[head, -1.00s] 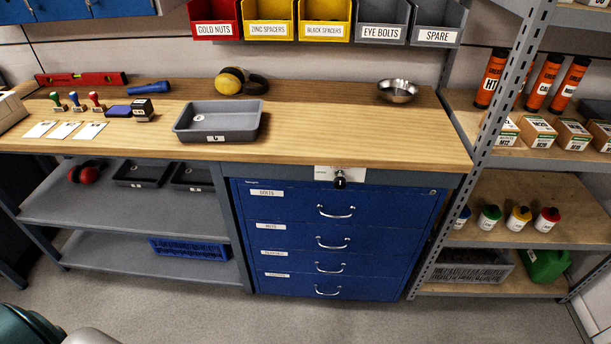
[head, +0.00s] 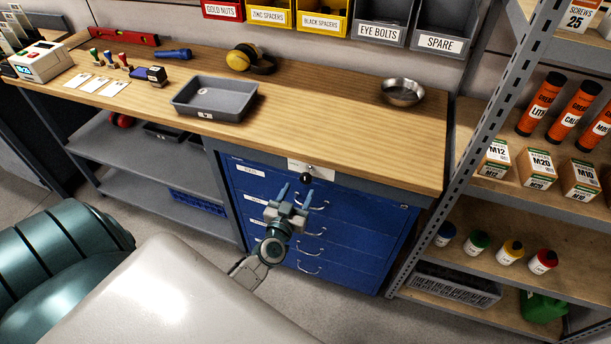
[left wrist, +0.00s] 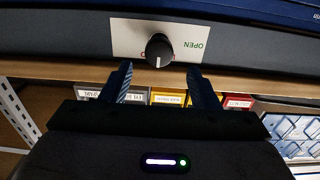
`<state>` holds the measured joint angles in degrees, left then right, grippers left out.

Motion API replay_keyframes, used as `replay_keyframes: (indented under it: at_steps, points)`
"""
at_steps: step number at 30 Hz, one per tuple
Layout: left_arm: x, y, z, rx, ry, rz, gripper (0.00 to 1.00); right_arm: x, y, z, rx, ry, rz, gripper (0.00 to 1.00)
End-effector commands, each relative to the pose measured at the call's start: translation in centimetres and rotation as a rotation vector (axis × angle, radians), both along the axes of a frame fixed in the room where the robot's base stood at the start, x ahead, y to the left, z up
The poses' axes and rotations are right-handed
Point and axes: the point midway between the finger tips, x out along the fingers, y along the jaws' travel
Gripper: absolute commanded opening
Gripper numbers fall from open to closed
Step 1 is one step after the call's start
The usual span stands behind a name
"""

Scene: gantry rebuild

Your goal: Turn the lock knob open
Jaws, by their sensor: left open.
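The black lock knob (head: 305,178) sits on a white plate (head: 311,168) at the top of the blue drawer cabinet (head: 350,225), under the bench top. In the left wrist view the knob (left wrist: 159,50) shows a white pointer line, roughly along the picture's vertical. Green OPEN lettering reads upside down on the plate (left wrist: 188,32), right of the knob; red lettering is mostly hidden behind the knob. My left gripper (head: 294,196) is open, its two blue fingers pointing at the knob, one to each side in the wrist view, apparently short of it. My right gripper is not in view.
The wooden bench top (head: 330,130) carries a grey tray (head: 215,98), a metal bowl (head: 402,92) and ear defenders (head: 250,60). Metal drawer handles (head: 313,206) stick out below the knob. A shelf rack (head: 470,150) stands close on the right.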

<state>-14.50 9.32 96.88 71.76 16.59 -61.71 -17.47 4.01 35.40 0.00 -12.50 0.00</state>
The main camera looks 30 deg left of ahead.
Motion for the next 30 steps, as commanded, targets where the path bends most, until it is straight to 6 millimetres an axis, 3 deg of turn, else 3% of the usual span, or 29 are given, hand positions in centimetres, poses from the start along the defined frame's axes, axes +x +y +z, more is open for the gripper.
replay_keyframes:
  at_steps: [3,10,23,30]
  points:
    - [2.5,0.6,0.1,-0.001,-0.002,0.0,0.55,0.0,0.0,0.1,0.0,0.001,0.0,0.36]
    - [5.7,1.3,0.0,0.0,0.0,0.0,0.55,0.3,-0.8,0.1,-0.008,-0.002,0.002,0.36]
    - [6.6,1.6,-0.1,0.0,0.001,-0.001,0.55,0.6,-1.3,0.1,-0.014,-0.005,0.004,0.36]
    - [6.6,1.5,-0.1,-0.001,0.002,-0.001,0.12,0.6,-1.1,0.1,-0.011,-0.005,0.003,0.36]
